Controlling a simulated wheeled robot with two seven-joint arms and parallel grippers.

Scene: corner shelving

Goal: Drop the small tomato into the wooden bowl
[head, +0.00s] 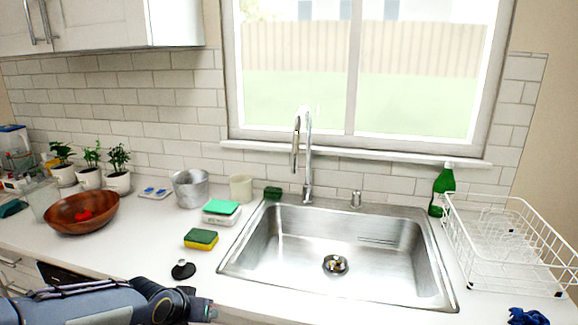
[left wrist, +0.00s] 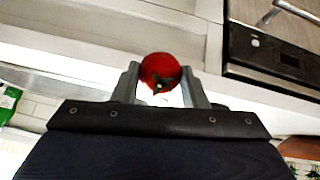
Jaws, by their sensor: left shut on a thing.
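The small tomato (left wrist: 160,70) is red with a dark green stem and shows in the left wrist view. My left gripper (left wrist: 158,84) is shut on it, with one grey finger on each side. The brown wooden bowl (head: 76,228) stands upright on the counter at the left of the head view. A red item (head: 83,215) lies inside it. My left arm crosses the bottom left of the head view, in front of and below the bowl; the tomato cannot be made out there. My right gripper is in neither view.
Potted plants (head: 117,182) stand behind the bowl, with a clear glass container (head: 41,199) to its left. A metal pot (head: 190,188), sponges (head: 201,239) and a black stopper (head: 183,270) are to its right. The sink (head: 340,250) and white dish rack (head: 500,243) lie further right.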

